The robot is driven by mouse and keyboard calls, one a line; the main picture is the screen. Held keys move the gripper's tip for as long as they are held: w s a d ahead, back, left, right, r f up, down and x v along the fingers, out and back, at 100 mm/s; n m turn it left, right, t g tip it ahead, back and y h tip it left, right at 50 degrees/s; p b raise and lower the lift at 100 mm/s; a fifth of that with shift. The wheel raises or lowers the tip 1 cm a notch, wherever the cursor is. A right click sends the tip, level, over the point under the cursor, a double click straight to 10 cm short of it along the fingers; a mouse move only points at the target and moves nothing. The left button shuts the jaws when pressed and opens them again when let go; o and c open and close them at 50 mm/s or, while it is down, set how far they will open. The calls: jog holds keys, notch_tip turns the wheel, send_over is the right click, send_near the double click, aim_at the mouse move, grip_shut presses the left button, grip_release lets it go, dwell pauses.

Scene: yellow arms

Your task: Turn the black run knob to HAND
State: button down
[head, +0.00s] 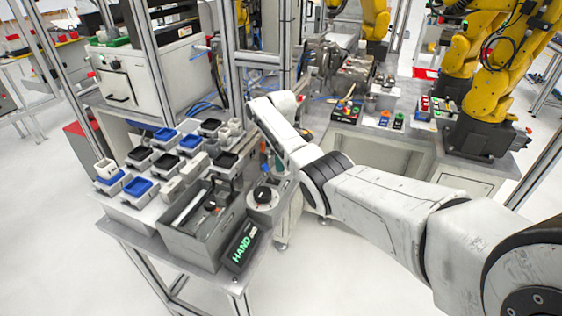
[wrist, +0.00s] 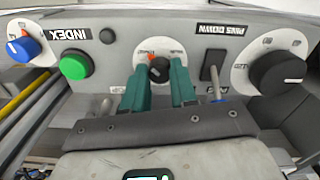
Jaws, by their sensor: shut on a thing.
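In the wrist view, my gripper (wrist: 158,66) has its two green fingers closed on a small black knob (wrist: 158,72). The knob sits on a pale dial with an orange mark on its upper left side. The fingers hide part of the dial, and I cannot read its labels. A larger black knob (wrist: 280,72) on a white dial is to the right, apart from the fingers. In the head view, a black knob (head: 262,194) stands on the bench's right corner, and a black sign (head: 241,247) shows HAND in green letters. My gripper is not clear in that view.
In the wrist view, a green button (wrist: 75,67) and a blue knob (wrist: 25,48) are left of my gripper. A black rectangular switch (wrist: 215,66) is close on its right. In the head view, a grey bin (head: 188,242) and several small trays fill the bench.

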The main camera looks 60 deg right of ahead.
dwell(0.4)
jog(key=c, duration=0.9)
grip_release()
notch_tip(320, 180, up, 11)
jog(key=shift+f+b, duration=0.1)
jog(key=shift+b, duration=0.55)
